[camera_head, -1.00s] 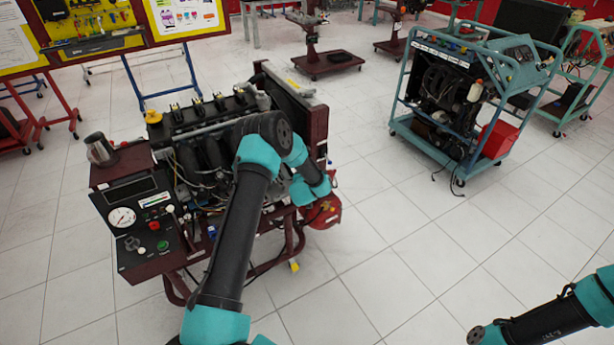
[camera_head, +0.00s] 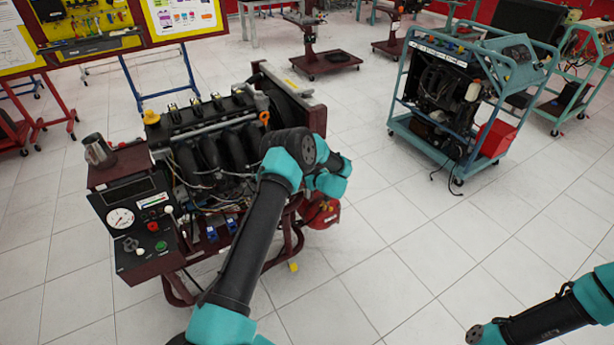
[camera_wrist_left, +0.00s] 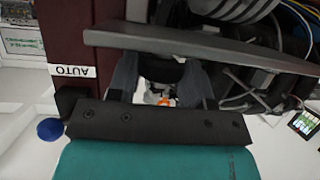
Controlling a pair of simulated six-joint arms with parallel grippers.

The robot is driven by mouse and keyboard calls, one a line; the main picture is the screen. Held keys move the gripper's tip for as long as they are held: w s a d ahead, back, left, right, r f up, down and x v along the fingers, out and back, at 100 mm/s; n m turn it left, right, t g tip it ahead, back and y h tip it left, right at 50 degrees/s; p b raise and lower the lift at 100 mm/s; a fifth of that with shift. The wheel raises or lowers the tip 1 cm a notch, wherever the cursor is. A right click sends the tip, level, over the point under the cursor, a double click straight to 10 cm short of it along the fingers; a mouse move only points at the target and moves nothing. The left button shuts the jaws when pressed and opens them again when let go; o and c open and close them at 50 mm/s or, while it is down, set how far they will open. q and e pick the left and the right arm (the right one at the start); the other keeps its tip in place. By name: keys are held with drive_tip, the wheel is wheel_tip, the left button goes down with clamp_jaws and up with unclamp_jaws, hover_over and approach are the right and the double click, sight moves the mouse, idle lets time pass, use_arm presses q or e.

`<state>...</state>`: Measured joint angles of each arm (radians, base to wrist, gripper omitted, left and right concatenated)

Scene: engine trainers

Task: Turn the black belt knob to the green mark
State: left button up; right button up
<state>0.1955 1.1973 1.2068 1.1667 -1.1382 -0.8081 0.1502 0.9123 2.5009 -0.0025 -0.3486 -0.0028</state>
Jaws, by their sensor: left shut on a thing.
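In the left wrist view, the two fingers of my left gripper (camera_wrist_left: 163,85) are shut on a dark piece (camera_wrist_left: 160,69), which looks like the black belt knob. A grey bar passes across the fingers and hides part of the grip. In the head view, my left wrist is at the right side of the engine trainer (camera_head: 215,140), and the fingers and knob are hidden behind my arm. I cannot see a green mark on the belt side. My right gripper is out of view; only part of that arm shows at the lower right.
A control panel (camera_head: 150,238) with a gauge, buttons and a metal jug (camera_head: 98,150) is at the trainer's left. A round red part (camera_head: 321,213) is just below my left wrist. A teal engine cart (camera_head: 455,110) stands farther right, with clear floor between.

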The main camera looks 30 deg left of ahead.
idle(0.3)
use_arm(q)
drive_tip(key=o, duration=0.9)
drive_tip(key=v, duration=1.7)
drive_tip(key=shift+w+d, duration=0.15)
drive_tip(key=shift+d, duration=0.15)
